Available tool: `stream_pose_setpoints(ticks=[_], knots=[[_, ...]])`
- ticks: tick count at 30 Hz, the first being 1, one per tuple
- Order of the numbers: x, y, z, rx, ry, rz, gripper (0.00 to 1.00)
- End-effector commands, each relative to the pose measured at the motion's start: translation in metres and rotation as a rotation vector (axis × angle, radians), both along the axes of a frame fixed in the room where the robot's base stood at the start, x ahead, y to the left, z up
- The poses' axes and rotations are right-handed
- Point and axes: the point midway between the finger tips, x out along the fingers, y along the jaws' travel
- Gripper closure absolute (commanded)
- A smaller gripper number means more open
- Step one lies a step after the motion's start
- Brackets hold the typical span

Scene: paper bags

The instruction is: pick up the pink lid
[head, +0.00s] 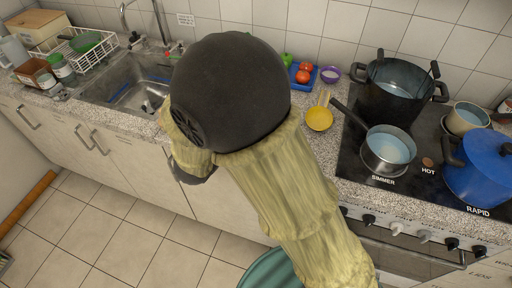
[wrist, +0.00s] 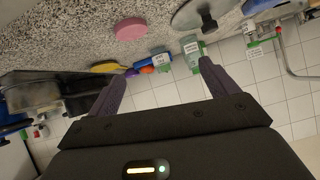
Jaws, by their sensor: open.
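The pink lid (wrist: 131,29) is a flat round pink disc lying on the speckled counter, near the top of the wrist view. In the head view I cannot see it; my arm covers much of the middle counter. My gripper (wrist: 161,71) shows in the wrist view with its two dark fingers spread and nothing between them. The lid lies beyond the fingertips, apart from them and a little left of the midline between them.
A grey lid with a dark knob (wrist: 197,18) lies to the right of the pink lid. A yellow ladle (head: 319,118), a blue board with tomatoes (head: 304,72) and a purple bowl (head: 330,74) are on the counter. The hob holds a saucepan (head: 388,150) and a blue pot (head: 482,168).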

Motion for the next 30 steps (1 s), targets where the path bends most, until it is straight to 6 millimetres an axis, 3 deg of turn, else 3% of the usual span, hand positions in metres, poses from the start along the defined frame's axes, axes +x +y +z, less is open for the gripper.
stream_pose_setpoints(ticks=[1, 3, 7, 11, 22, 30], knots=[[-0.012, 0.010, -0.017, -0.038, -0.025, -0.027, 0.14], [-0.027, 0.015, -0.025, -0.088, -0.060, -0.082, 0.14], [-0.050, 0.018, -0.031, -0.161, -0.102, -0.156, 0.14], [-0.059, 0.018, -0.031, -0.189, -0.115, -0.187, 0.14], [-0.055, 0.015, -0.032, -0.188, -0.114, -0.191, 0.14], [-0.022, -0.006, -0.048, -0.189, -0.115, -0.193, 0.14]])
